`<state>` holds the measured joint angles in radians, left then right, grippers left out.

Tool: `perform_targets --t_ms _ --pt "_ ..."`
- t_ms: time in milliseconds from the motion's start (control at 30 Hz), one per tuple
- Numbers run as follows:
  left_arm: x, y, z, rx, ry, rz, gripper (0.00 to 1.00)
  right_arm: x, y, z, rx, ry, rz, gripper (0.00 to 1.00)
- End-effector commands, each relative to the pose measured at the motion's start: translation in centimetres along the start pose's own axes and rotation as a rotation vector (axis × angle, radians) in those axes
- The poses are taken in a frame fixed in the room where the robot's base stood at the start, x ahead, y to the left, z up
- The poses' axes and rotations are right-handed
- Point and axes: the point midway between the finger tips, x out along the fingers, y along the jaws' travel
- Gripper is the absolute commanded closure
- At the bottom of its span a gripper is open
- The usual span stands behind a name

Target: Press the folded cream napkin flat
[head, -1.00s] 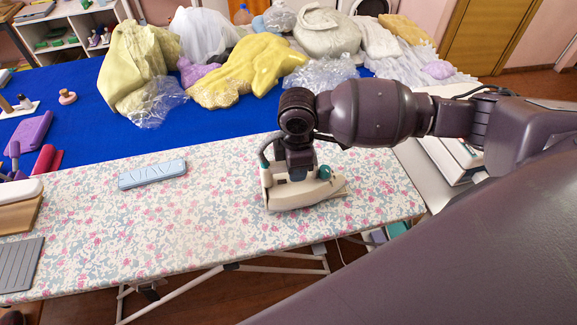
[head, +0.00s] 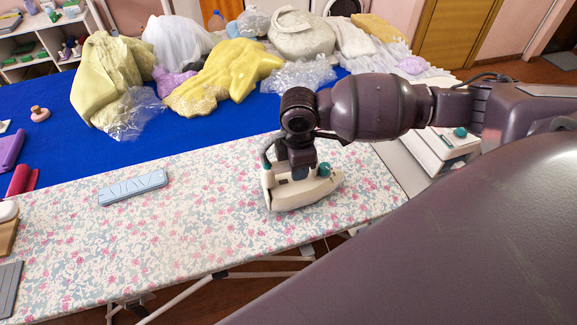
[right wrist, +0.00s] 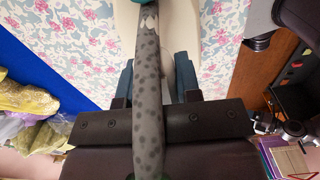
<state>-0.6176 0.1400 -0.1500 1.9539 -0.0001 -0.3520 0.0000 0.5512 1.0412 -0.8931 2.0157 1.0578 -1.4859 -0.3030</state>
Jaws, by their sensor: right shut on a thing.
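My right gripper (head: 298,165) is shut on the handle of a cream iron (head: 300,192) with a teal knob. The iron is over the right part of a floral ironing board (head: 220,235); I cannot tell whether its sole touches the cloth. In the right wrist view, the gripper (right wrist: 158,82) has its blue-grey fingers either side of the dark-spotted grey handle (right wrist: 149,95). I cannot make out the folded cream napkin; the iron may hide it. My left gripper is not in view.
A light blue patterned object (head: 133,187) lies on the board, left of the iron. Behind is a blue-covered table (head: 200,130) with cloth heaps, including a yellow one (head: 225,75), and clear plastic. A white machine (head: 440,150) stands right of the board.

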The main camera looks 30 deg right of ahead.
Motion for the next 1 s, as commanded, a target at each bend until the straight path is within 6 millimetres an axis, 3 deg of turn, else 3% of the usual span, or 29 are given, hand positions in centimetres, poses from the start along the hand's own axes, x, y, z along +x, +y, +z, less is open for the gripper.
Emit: perform_targets --t_ms 467,1000 --pt "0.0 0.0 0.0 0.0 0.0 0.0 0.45 0.1 0.0 0.7 0.0 -0.001 0.0 1.0" --pt "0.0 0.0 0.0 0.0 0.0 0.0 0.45 0.1 -0.1 4.7 0.002 -0.004 -0.002 1.0"
